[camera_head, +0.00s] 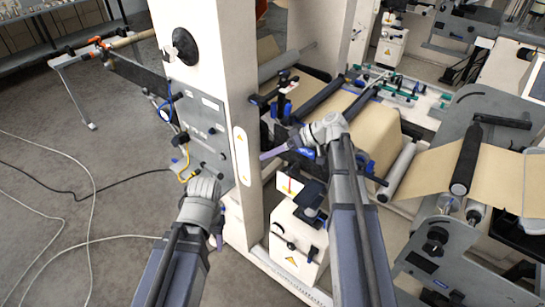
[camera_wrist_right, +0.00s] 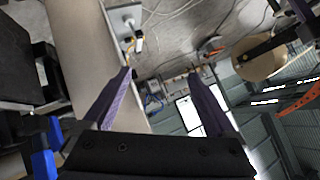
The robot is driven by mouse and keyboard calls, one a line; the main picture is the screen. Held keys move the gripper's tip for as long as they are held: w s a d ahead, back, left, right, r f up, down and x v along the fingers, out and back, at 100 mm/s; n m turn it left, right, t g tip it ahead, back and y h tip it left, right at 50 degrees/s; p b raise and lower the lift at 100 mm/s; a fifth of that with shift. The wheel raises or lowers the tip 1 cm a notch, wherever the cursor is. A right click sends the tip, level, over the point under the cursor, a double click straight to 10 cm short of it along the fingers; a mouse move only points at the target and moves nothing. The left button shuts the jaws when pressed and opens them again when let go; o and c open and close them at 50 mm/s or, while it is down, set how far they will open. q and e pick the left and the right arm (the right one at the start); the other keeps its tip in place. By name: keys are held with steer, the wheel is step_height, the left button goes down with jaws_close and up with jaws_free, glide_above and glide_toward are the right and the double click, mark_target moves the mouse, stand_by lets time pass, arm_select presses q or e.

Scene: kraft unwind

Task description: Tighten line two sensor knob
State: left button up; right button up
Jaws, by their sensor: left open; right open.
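Which knob is the line two sensor knob cannot be told. A small black and blue sensor-like unit (camera_head: 284,92) stands beside the white column, above my right gripper. My right gripper (camera_head: 268,154) is in front of the paper roll, its purple fingers pointing left toward the column. In the right wrist view my right gripper (camera_wrist_right: 160,73) has its two purple fingers wide apart with nothing held between them. My left gripper (camera_head: 219,229) is low by the column's base, mostly hidden behind its own wrist, and open.
The white column (camera_head: 229,45) carries a grey panel (camera_head: 202,115) with cables and small knobs. The kraft paper roll (camera_head: 350,120) lies behind my right arm. A machine with a black knob (camera_head: 435,240) stands at right. Cables (camera_head: 65,195) cross open floor at left.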

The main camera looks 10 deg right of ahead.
steer(key=shift+s+a+f+h, duration=0.3)
steer(key=shift+s+f, duration=0.15)
steer(key=shift+f, duration=0.05)
steer(key=shift+a, duration=0.1)
steer(key=s+a+f+m+g+h+b, duration=0.1)
steer(key=s+a+f+h, duration=0.2)
steer(key=s, duration=0.4)
steer(key=s+a+f+m+g+h+b, duration=0.1)
steer(key=s+a+f+h, duration=0.3)
steer(key=s, duration=0.3)
steer(key=s+a+f+m+g+h+b, duration=0.1)
steer(key=s+a+f+g+h, duration=0.1)
steer(key=s, duration=0.5)
steer(key=shift+s+a+f+h, duration=0.2)
steer(key=shift+a+f+h, duration=0.7)
steer(key=shift+a, duration=0.1)
